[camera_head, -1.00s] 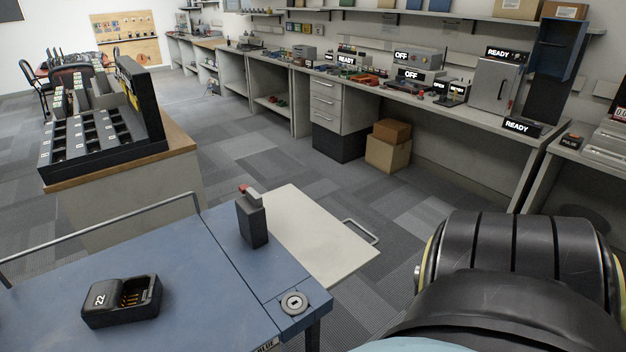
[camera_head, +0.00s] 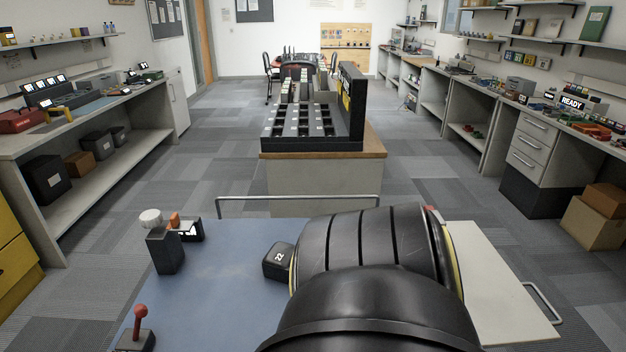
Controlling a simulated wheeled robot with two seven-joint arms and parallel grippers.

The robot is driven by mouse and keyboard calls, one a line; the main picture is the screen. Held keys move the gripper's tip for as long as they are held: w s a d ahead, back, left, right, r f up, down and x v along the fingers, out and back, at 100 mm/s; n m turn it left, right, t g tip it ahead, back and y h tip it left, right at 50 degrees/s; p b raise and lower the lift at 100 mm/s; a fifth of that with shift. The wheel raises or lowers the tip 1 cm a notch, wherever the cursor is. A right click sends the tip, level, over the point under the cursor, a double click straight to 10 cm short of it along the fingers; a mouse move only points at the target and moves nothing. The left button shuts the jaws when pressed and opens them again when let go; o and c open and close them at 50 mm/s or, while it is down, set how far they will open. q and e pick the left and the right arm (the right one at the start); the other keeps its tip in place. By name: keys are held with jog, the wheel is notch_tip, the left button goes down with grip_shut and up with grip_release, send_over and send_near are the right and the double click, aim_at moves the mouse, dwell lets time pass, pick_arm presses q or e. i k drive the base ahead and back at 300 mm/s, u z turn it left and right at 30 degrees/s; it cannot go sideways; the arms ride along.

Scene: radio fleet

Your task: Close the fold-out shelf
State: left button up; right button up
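The fold-out shelf (camera_head: 497,290) is a pale flat panel at the right side of the blue cart top (camera_head: 222,265). It sticks out flat over the floor, with a metal loop handle (camera_head: 543,303) at its outer edge. A large black link of one of my arms covers the middle of the cart top and the inner part of the shelf. No gripper fingers show in the view.
On the cart are a black "22" holder (camera_head: 278,261), a dark box with a white knob (camera_head: 165,250) and a red-knobbed lever (camera_head: 138,325). A metal rail (camera_head: 298,198) runs along the far edge. A counter with a black rack (camera_head: 312,128) stands beyond. Floor right of the shelf is clear.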

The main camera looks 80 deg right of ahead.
aim_at(503, 314)
jog(key=u, duration=0.45)
jog(key=k, duration=2.35)
jog(key=z, duration=2.65)
jog(key=i, duration=0.45)
jog(key=u, duration=0.05)
jog(key=k, duration=1)
jog(key=z, duration=1.1)
jog(key=i, duration=1.8)
